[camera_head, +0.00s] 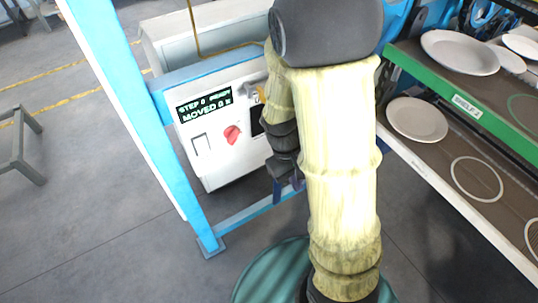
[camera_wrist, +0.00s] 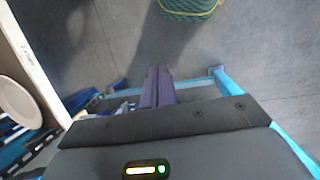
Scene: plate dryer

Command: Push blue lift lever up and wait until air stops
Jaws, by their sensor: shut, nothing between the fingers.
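My gripper (camera_head: 287,190) points down in front of the white control box in the head view. Its two fingers are shut and empty in the wrist view (camera_wrist: 158,74). I cannot make out the blue lift lever for certain in either view; my arm covers part of the box. The control box (camera_head: 207,160) has a lit display (camera_head: 204,105) reading "STEP 0" and "MOVED 0", with the remaining text too small to read. A red knob (camera_head: 232,134) sits below the display. I cannot tell whether air is flowing.
A light-blue frame post (camera_head: 165,150) stands left of the box, with a low crossbar (camera_head: 236,217) beneath. At right, a rack shelf (camera_head: 490,215) holds white plates (camera_head: 417,120). A green round object (camera_wrist: 190,8) is on the floor.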

